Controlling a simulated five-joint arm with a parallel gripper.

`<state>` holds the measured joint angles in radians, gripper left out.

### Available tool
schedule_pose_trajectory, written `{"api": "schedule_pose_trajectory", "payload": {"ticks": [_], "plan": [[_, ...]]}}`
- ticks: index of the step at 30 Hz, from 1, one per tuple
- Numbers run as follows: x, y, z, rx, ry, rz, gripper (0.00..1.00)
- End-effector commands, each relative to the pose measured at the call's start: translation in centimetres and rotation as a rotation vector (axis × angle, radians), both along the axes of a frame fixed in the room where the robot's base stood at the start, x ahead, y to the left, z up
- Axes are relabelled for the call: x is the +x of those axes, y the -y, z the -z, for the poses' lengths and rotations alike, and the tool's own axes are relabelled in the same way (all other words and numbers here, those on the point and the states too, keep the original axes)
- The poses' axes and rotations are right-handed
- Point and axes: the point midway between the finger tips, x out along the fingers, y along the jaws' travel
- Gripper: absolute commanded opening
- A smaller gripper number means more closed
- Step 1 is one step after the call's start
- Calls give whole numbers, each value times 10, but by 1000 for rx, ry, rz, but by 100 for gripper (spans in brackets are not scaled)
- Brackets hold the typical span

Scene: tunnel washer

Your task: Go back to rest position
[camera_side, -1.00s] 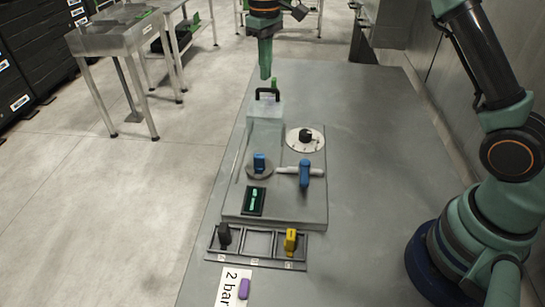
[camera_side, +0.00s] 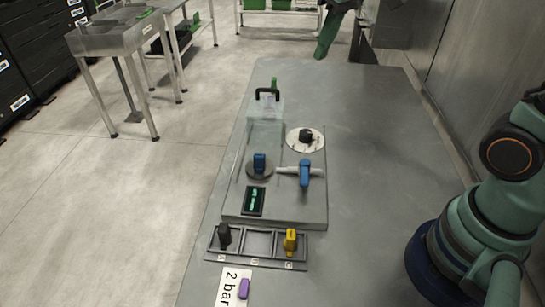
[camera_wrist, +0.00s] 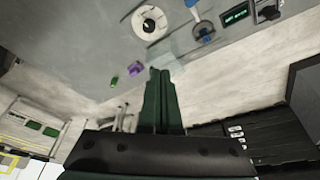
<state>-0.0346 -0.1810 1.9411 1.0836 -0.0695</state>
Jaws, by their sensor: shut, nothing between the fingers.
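My gripper (camera_side: 323,45) is high at the top of the side view, beyond the far edge of the table (camera_side: 375,110). Its green fingers are together and hold nothing; they also show in the wrist view (camera_wrist: 160,88). The grey panel (camera_side: 300,208) on the table carries a white dial with a black knob (camera_side: 306,136), a blue knob (camera_side: 260,162) on a grey disc, a blue-handled valve (camera_side: 305,172) and a green display (camera_side: 254,201). A clear box (camera_side: 264,130) with a black handle stands at its far end. My gripper is apart from all of these.
A dark rack (camera_side: 259,265) at the near end of the table holds a black piece (camera_side: 224,236) and a yellow piece (camera_side: 290,240). A purple piece (camera_side: 244,289) lies by a "2 bar" label (camera_side: 230,284). The table's right side is clear. A metal wall (camera_side: 455,80) runs along the right.

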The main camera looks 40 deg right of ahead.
Motion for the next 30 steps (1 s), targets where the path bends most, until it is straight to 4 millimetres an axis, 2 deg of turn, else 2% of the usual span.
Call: {"api": "schedule_pose_trajectory", "payload": {"ticks": [1,6,12,18,30], "plan": [[-14,2,-1,4,26,13,0],[-53,8,7,14,101,51,0],[-85,12,24,25,168,85,0],[-96,13,33,30,194,99,0],[-96,13,34,30,193,99,0]]}}
